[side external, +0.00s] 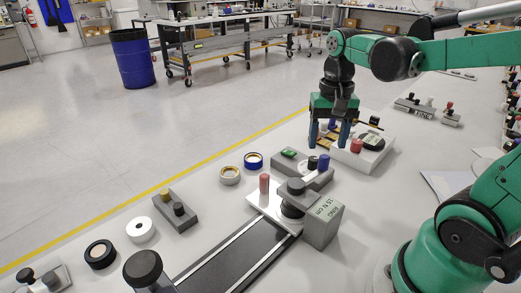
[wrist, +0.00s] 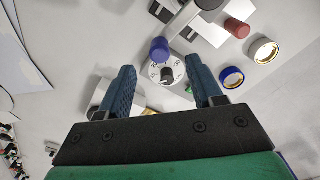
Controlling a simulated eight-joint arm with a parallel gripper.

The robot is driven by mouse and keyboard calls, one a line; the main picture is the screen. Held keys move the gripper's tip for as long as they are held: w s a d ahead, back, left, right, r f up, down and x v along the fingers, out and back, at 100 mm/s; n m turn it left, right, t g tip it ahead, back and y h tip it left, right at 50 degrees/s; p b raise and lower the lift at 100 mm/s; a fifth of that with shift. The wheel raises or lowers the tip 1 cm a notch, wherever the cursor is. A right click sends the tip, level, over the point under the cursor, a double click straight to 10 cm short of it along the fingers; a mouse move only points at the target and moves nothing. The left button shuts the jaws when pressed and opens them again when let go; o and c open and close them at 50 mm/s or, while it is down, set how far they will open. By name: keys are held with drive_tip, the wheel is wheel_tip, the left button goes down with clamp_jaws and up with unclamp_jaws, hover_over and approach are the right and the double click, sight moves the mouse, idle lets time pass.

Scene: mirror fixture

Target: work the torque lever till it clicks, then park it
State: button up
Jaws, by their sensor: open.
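My gripper (side external: 327,146) is open and empty, fingers pointing down, near a grey fixture (side external: 287,166) with a green display, a black knob and a blue post (side external: 323,163). In the wrist view the blue post (wrist: 160,50) and a white dial with a black knob (wrist: 168,74) show between my open fingers (wrist: 164,68), apart from both. A grey block (side external: 320,222) with partly readable lettering, "15 N CM", stands beside a grey-capped knob (side external: 294,187) and a red post (side external: 264,184). I cannot tell for certain which part is the torque lever.
A white fixture with a red post (side external: 356,146) and black disc stands close right of my gripper. Blue (side external: 253,160) and tan (side external: 229,175) rings lie to the left. A dark rail track (side external: 235,262) runs along the front.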

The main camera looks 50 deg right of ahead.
sight(325, 156)
drive_tip(key=shift+f, duration=2.35)
clamp_jaws()
